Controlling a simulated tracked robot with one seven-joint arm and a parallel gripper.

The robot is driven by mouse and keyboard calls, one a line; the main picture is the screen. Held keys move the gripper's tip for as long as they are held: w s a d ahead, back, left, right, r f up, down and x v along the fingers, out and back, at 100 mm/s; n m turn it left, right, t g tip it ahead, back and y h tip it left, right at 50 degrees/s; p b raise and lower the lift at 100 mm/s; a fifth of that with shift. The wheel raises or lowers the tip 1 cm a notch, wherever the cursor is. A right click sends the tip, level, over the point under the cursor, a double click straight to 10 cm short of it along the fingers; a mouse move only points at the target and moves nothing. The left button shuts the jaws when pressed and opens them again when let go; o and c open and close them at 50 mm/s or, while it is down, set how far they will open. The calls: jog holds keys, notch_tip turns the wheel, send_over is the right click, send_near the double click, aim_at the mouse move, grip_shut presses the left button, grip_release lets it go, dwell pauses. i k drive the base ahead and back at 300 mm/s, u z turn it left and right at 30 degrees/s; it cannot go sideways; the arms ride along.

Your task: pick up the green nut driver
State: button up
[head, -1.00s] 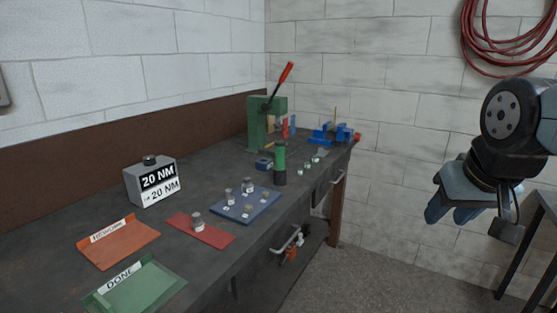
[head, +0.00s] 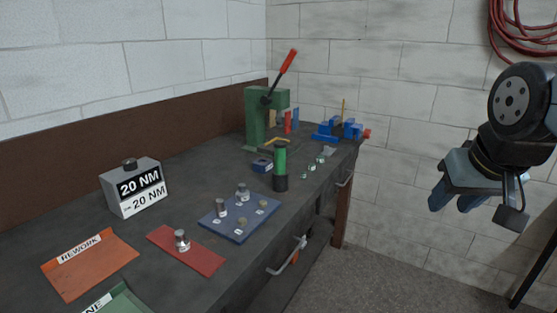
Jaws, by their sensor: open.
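An upright green cylinder (head: 280,157), which looks like the green nut driver's handle, stands with its lower end in a dark round base or cup (head: 280,183) on the bench. Whatever is inside the base is hidden. My gripper (head: 456,202) is open and empty in the air at the right, well to the right of the bench and of the green cylinder, over the floor.
The dark bench (head: 150,232) holds a blue mat (head: 240,231) with small metal parts, a red mat (head: 205,258), an orange REWORK tray (head: 105,270) and a 20 NM box (head: 118,200). A green press (head: 255,115) and blue vise (head: 328,130) stand behind the cylinder.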

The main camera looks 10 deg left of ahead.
aim_at(280, 146)
jog(key=i, duration=0.85)
jog(key=z, duration=0.05)
